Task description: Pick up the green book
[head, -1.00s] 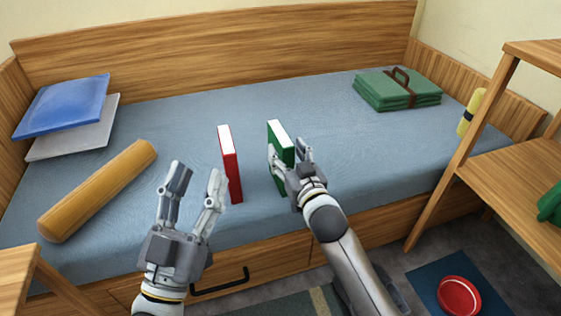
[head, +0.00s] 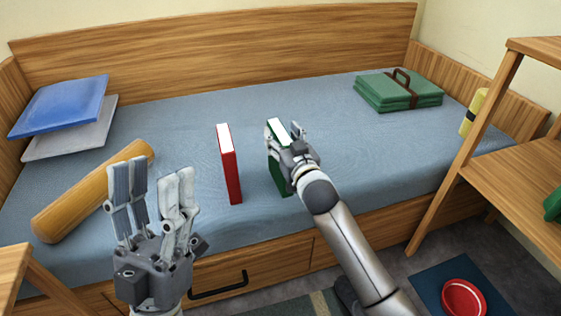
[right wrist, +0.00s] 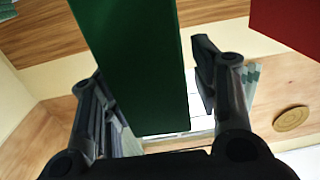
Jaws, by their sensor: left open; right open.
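The green book (head: 278,178) stands upright on the bed near its front edge, partly hidden behind my right gripper. My right gripper (head: 285,138) is open at the book's upper part, with a finger on either side of it. In the right wrist view the green book (right wrist: 135,65) lies between the two open fingers (right wrist: 150,90), with a visible gap at the right finger. My left gripper (head: 150,195) is open and empty, raised in front of the bed at the left.
A red book (head: 230,165) stands upright just left of the green one; it also shows in the right wrist view (right wrist: 290,25). A tan bolster (head: 85,195), pillows (head: 60,105) and a folded green blanket (head: 398,95) lie on the bed. A wooden shelf (head: 510,175) stands at the right.

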